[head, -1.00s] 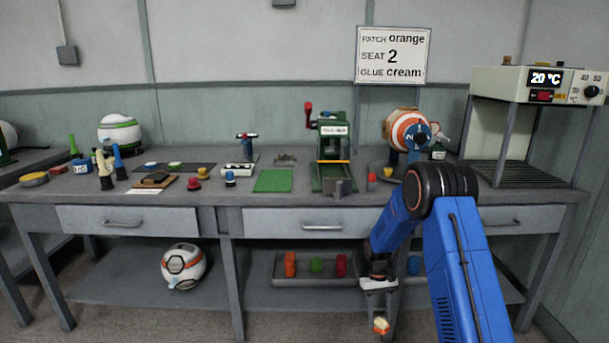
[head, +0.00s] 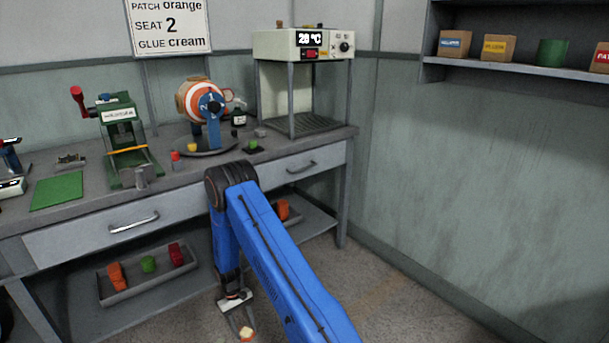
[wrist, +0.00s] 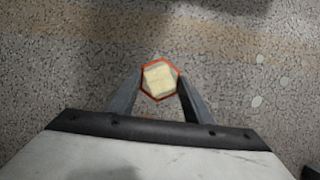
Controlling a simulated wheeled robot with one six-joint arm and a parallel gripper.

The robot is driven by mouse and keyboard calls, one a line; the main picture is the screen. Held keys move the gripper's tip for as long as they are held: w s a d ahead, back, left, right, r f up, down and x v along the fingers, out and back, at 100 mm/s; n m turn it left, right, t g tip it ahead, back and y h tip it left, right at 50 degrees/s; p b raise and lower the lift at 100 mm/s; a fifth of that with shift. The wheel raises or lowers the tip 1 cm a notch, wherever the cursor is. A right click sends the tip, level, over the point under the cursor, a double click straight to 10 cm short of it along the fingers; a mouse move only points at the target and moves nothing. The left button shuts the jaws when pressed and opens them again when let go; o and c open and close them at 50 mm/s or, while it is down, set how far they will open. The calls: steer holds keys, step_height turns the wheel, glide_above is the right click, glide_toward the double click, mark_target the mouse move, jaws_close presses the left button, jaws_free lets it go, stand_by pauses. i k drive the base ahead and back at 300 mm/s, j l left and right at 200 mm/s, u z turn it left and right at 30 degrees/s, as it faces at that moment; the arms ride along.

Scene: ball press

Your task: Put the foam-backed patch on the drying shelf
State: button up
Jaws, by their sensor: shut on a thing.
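The foam-backed patch (wrist: 160,78) is a small hexagon with an orange rim and a pale cream face towards the wrist camera. My gripper (wrist: 160,86) is shut on it, one finger at each side. In the head view my gripper (head: 246,329) hangs low over the floor in front of the bench, with the patch (head: 247,335) at its tips.
A green press (head: 120,140) is further left. A wall shelf (head: 520,68) holds boxes. Floor at the right is clear.

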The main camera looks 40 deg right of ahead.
mark_target(307, 128)
steer(key=i+j+z, duration=0.1)
steer(key=z, duration=0.3)
steer(key=j+z, duration=0.1)
steer(key=z, duration=0.3)
steer(key=i+j+z, duration=0.1)
steer(key=z, duration=0.25)
